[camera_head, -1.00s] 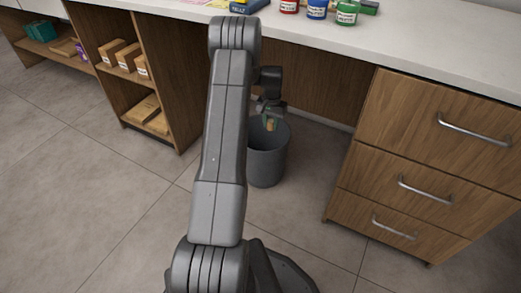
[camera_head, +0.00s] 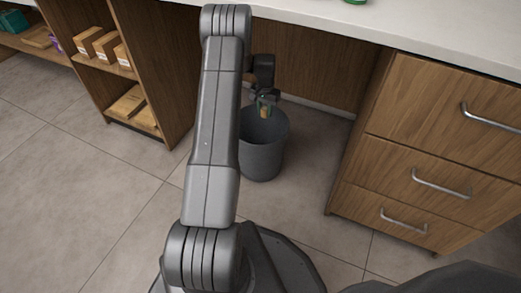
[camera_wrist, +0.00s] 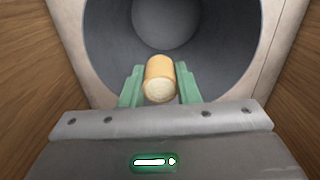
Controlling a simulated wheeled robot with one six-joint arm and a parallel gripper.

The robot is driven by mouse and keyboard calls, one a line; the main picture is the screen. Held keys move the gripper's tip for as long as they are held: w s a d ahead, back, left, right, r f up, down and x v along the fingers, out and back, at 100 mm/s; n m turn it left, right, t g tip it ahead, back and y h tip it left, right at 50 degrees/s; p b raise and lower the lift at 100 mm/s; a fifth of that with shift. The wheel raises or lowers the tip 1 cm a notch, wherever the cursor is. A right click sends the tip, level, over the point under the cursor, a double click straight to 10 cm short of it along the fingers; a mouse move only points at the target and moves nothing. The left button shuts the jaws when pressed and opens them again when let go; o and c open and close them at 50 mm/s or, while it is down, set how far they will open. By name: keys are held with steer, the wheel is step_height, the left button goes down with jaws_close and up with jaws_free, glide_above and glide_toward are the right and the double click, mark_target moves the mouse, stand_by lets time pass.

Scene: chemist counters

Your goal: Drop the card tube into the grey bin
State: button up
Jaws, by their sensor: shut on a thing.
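The card tube (camera_wrist: 160,80) is a short tan cylinder with a pale end, held between the green fingers of my gripper (camera_wrist: 160,88) in the wrist view. In the head view my gripper (camera_head: 265,101) is small, with the card tube (camera_head: 264,112) below it. The grey bin (camera_head: 262,158) stands on the floor under the counter. In the wrist view the open mouth and dark inside of the grey bin (camera_wrist: 105,40) lie beyond the tube. The tube appears over the bin's opening; its exact height above the rim is hard to tell.
A wooden drawer unit (camera_head: 420,160) with metal handles stands right of the bin. An open shelf unit (camera_head: 165,75) with small boxes stands to the left. The white counter top (camera_head: 420,40) runs above the bin. The tiled floor (camera_head: 80,190) at left is clear.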

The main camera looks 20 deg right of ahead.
steer(key=shift+f, duration=0.4)
steer(key=o, duration=1)
steer(key=shift+r, duration=0.1)
step_height(320, 180, up, 12)
steer(key=p, duration=0.3)
steer(key=shift+p, duration=0.4)
